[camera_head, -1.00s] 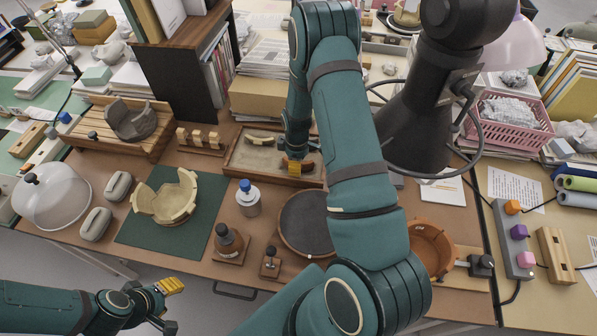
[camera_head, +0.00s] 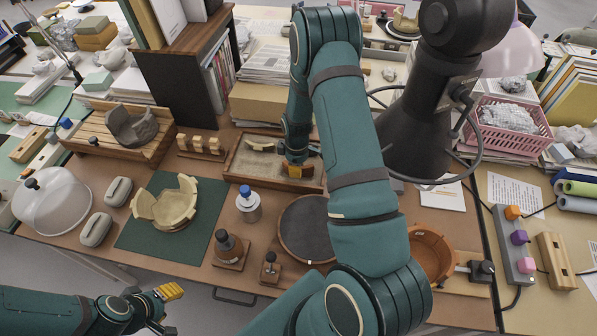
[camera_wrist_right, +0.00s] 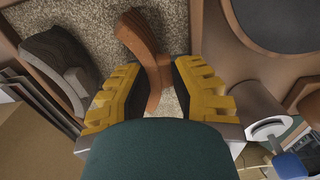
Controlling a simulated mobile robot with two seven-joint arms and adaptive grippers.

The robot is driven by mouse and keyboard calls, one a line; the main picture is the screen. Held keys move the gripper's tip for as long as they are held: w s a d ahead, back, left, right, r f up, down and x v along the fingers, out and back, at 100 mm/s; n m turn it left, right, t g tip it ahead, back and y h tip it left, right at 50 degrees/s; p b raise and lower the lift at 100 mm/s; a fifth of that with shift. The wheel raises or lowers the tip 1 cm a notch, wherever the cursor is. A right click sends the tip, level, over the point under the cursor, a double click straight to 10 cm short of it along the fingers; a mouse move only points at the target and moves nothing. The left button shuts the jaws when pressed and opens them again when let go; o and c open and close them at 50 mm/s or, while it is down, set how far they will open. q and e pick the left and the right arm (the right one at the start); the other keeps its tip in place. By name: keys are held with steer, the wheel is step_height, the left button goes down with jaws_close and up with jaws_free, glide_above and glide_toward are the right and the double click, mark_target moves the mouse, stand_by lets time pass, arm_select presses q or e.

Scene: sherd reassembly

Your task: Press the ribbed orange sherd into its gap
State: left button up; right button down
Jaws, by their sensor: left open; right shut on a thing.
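The ribbed orange sherd (camera_wrist_right: 146,40) stands between the yellow-padded fingers of my right gripper (camera_wrist_right: 158,85) in the right wrist view, over the gritty bed of a shallow tray. My right gripper (camera_head: 295,171) is shut on it; in the head view it is low in the wooden tray (camera_head: 236,182), with only bits of orange showing beside the fingers. An orange bowl (camera_head: 428,257) stands at the right, partly hidden by my right arm; I cannot make out a gap in it. My left gripper (camera_head: 172,310) is open and empty, low at the left, in front of the table.
A cream bowl (camera_head: 172,208) with an uneven rim sits on a green mat (camera_head: 140,236). A blue-capped bottle (camera_head: 249,206), wooden-based tools (camera_head: 229,250) and a dark round turntable (camera_head: 306,228) stand in front of the tray. A grey sherd (camera_wrist_right: 58,55) lies left of the held one.

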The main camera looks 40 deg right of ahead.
steer(key=shift+r+p, duration=1.6)
steer(key=shift+r, duration=1.4)
steer(key=shift+a, duration=0.1)
